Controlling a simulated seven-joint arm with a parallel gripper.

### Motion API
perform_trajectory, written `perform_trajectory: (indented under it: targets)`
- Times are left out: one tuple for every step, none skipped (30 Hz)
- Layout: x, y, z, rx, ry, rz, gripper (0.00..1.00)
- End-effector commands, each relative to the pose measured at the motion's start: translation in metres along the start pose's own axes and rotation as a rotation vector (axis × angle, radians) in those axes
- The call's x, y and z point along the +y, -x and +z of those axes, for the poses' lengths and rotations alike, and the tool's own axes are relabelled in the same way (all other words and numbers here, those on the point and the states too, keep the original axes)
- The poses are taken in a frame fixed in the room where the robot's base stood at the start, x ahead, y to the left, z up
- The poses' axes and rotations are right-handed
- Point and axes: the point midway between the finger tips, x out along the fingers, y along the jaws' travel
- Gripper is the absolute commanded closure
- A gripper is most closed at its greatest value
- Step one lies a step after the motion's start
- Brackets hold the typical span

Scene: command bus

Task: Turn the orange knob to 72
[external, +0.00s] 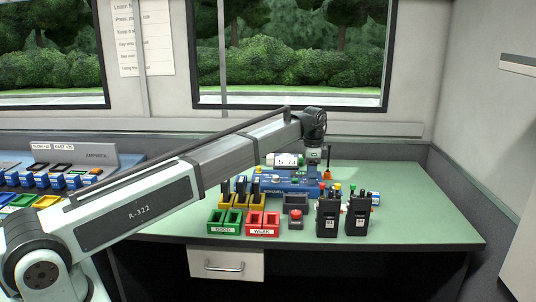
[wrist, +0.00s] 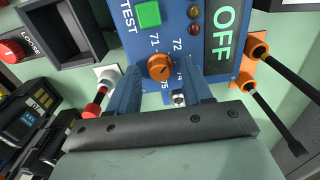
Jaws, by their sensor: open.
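The orange knob (wrist: 159,67) is on a blue panel (wrist: 183,47) in the wrist view, with printed numbers around it, among them 71, 72 and 75. Its pointer is too small to read with certainty. My gripper (wrist: 164,82) is open, its two blue-grey fingers apart to the lower left and lower right of the knob. I cannot tell whether they touch the panel. A display (wrist: 226,30) on the panel reads OFF. In the external view my gripper (external: 314,166) is over the blue device (external: 285,186); the knob is not discernible there.
A green TEST button (wrist: 148,14) is above the knob. Red-tipped (wrist: 92,110) and orange (wrist: 243,82) connectors stand beside the panel. Two black radios (external: 328,216) and green (external: 225,221) and red (external: 263,223) holders stand at the front. The bench is clear at the right.

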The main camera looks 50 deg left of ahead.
Motion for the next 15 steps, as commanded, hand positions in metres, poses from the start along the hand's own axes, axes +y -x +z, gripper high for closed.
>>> perform_trajectory:
  targets:
    - [0.000,0.000,0.000,0.000,0.000,0.000,0.50]
    - [0.000,0.001,0.000,0.000,0.000,0.000,0.50]
    - [0.000,0.003,0.000,0.000,0.000,0.000,0.50]
    - [0.000,0.004,0.000,0.000,0.000,0.000,0.50]
    - [0.000,0.007,0.000,0.000,0.000,-0.001,0.50]
    - [0.000,0.011,0.000,0.001,0.000,-0.001,0.50]
    - [-0.001,0.015,0.000,0.001,0.000,-0.001,0.50]
    - [-0.001,0.019,-0.001,0.001,0.000,-0.002,0.50]
    - [-0.001,0.026,-0.001,0.001,0.000,-0.002,0.50]
    - [-0.001,0.031,0.000,0.001,0.000,-0.001,0.50]
    - [-0.001,0.036,-0.001,0.001,0.000,-0.002,0.50]
    - [-0.001,0.044,-0.001,0.002,0.000,-0.002,0.50]
    - [-0.001,0.051,-0.001,0.002,0.000,-0.002,0.50]
    - [-0.001,0.057,-0.001,0.002,0.000,-0.002,0.50]
    - [-0.001,0.064,-0.001,0.001,0.000,-0.002,0.50]
